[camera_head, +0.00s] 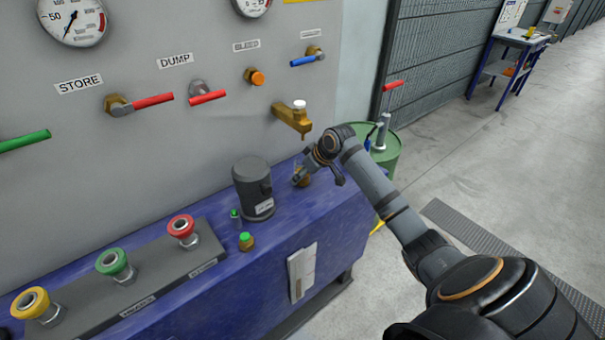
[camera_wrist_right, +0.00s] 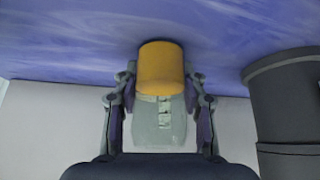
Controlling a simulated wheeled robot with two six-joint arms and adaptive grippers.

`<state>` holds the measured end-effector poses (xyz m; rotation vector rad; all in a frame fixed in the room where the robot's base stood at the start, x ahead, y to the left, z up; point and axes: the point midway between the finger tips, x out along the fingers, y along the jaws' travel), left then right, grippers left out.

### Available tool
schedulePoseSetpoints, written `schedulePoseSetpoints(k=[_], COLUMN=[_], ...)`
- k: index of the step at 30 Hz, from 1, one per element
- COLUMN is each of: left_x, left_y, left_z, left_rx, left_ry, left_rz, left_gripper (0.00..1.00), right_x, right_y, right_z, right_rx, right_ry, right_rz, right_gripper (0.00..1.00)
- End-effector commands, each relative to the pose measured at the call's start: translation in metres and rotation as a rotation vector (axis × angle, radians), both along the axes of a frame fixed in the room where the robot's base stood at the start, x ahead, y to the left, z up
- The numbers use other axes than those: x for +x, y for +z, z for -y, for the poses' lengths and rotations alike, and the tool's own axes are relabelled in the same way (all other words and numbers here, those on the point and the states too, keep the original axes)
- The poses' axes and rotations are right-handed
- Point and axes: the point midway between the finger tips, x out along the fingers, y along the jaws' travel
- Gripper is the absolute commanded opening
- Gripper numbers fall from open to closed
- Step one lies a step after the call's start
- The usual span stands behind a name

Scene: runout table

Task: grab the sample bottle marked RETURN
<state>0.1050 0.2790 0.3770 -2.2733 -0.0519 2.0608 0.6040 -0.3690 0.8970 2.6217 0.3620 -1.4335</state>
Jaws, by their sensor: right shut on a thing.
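My right gripper (camera_head: 300,178) is shut on a small bottle (camera_head: 304,180) at the right end of the blue bench top. In the right wrist view the bottle (camera_wrist_right: 161,70) shows an orange part and a clear, pale part between the fingers of the gripper (camera_wrist_right: 160,112). I cannot tell whether it touches the bench, and no RETURN marking is readable on it. Two more small green-capped bottles stand on the bench, one at the front (camera_head: 246,242) and one partly hidden behind (camera_head: 234,214). My left gripper is not in view.
A dark canister (camera_head: 252,186) stands left of the gripper; it shows at right in the wrist view (camera_wrist_right: 290,110). A brass tap (camera_head: 292,117) juts from the panel above. A green drum (camera_head: 385,150) stands beyond the bench's right end. Push buttons (camera_head: 115,263) line the left.

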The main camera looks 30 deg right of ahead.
Motion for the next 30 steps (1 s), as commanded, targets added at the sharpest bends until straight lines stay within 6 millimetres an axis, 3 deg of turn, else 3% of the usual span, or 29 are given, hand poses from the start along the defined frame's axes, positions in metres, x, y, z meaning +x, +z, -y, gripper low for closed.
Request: schedulePoseSetpoints(k=[1, 3, 11, 18, 26, 30], left_x=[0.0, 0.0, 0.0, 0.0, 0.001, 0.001], left_y=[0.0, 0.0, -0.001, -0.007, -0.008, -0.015], left_z=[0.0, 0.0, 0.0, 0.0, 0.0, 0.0], left_rx=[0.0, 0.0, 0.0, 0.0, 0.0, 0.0], left_ry=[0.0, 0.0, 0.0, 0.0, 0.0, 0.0], left_rz=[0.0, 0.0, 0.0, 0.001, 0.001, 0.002], left_gripper=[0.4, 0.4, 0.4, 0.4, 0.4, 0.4], right_x=[0.0, 0.0, 0.0, 0.001, -0.036, -0.066], right_y=[0.0, 0.0, 0.003, 0.034, 0.083, 0.1], right_z=[0.0, 0.0, 0.0, 0.0, -0.021, -0.039], right_rx=[0.0, 0.0, -0.001, -0.002, -0.007, -0.011], right_ry=[0.0, 0.0, 0.0, 0.0, 0.003, 0.005], right_rz=[0.0, 0.0, 0.001, 0.005, 0.005, 0.0], right_gripper=[0.19, 0.09, 0.08, 0.08, 0.08, 0.08])
